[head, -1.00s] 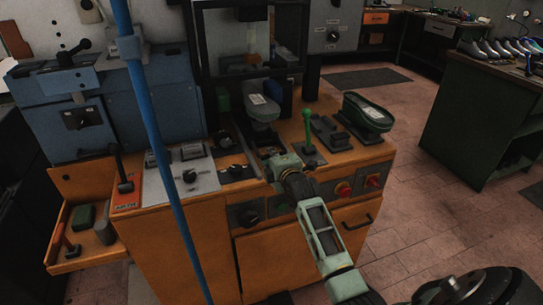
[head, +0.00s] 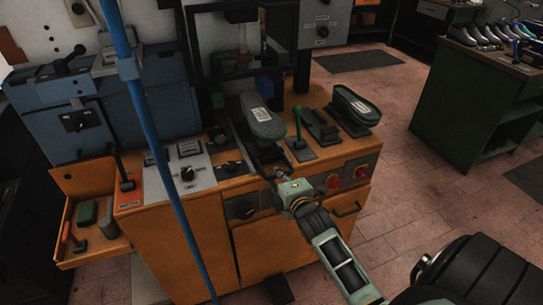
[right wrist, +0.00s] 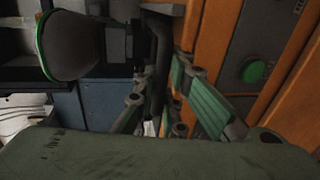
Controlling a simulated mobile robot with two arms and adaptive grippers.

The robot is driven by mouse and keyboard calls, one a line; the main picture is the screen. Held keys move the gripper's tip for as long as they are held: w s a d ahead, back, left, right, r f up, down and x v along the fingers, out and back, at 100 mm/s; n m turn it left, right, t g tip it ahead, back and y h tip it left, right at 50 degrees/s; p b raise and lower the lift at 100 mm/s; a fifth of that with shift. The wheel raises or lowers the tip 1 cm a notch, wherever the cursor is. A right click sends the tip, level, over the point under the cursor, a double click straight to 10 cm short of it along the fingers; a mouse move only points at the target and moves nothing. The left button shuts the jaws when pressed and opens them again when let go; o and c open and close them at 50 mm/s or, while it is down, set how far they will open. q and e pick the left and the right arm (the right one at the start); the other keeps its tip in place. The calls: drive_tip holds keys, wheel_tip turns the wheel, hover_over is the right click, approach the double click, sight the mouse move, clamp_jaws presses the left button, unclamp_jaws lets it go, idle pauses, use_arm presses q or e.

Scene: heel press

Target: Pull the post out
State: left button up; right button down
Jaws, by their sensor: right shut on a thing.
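The post carries a grey-green, sole-shaped top (head: 262,118) with a white label. In the head view it sits in front of the dark press frame, on the orange machine's top. My right gripper (head: 279,178) is at the machine's front edge, just below the post. In the right wrist view, the right gripper (right wrist: 160,88) is shut on a dark bar at the post's near end, with a green finger on each side. The post's dark body and green rim (right wrist: 75,45) show at upper left there. The exact finger contact is partly hidden. My left gripper is out of view.
A green-knobbed lever (head: 298,125) and a second sole-topped post (head: 354,106) stand to the right. The dark press frame (head: 295,62) is behind. An orange tray (head: 65,255) with tools hangs at left.

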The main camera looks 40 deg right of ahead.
drive_tip(key=s, duration=0.2)
drive_tip(key=s+a+p, duration=0.1)
drive_tip(key=shift+s+f, duration=0.2)
drive_tip(key=shift+s, duration=0.2)
drive_tip(key=c, duration=2.2)
unclamp_jaws()
drive_tip(key=shift+o, duration=0.6)
drive_tip(key=shift+s+r, duration=0.15)
drive_tip(key=shift+s, duration=0.05)
drive_tip(key=v, duration=1.2)
